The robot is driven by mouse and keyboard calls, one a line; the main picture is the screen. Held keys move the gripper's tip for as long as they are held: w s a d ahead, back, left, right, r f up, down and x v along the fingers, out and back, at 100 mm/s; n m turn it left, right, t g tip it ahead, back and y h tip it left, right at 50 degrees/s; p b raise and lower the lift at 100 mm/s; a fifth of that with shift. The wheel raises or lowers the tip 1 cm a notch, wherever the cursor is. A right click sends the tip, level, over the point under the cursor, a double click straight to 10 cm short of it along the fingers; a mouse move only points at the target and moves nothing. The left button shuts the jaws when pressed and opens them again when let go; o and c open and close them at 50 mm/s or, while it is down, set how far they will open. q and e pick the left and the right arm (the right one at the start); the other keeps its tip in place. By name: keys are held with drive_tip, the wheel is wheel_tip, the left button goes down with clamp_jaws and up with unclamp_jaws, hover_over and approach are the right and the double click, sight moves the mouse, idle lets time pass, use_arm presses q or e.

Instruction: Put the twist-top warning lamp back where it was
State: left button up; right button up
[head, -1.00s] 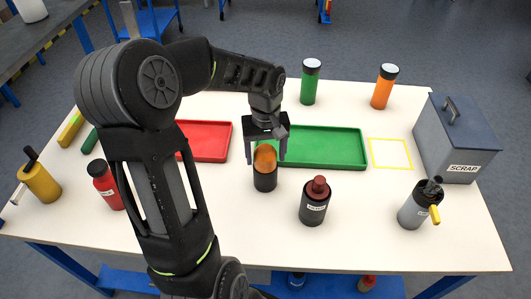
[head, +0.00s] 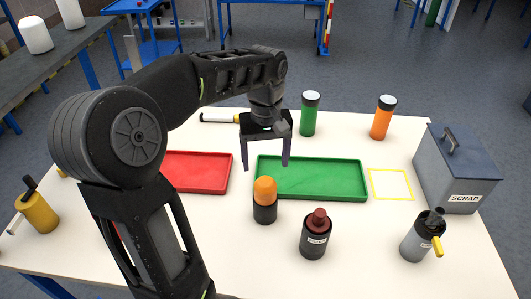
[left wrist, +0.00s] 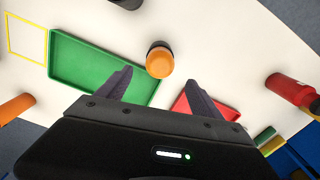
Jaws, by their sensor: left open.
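The warning lamp, with an orange dome (head: 265,191) on a black base (head: 265,212), stands upright on the white table in front of the green tray. It also shows in the left wrist view (left wrist: 159,62), ahead of the fingertips. My left gripper (head: 266,167) is open and empty, above the table and apart from the lamp. A yellow outlined square (head: 391,184) on the table, right of the green tray, is empty. My right gripper is not in view.
A green tray (head: 312,195) and a red tray (head: 200,187) lie flat. A dark red-topped canister (head: 315,234), a grey canister (head: 417,241), green (head: 309,116) and orange (head: 382,120) cylinders and the SCRAP box (head: 457,180) stand around. A yellow canister (head: 40,212) is far left.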

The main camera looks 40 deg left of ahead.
use_arm(q)
drive_tip(key=shift+r, duration=1.05)
drive_tip(key=shift+o, duration=0.3)
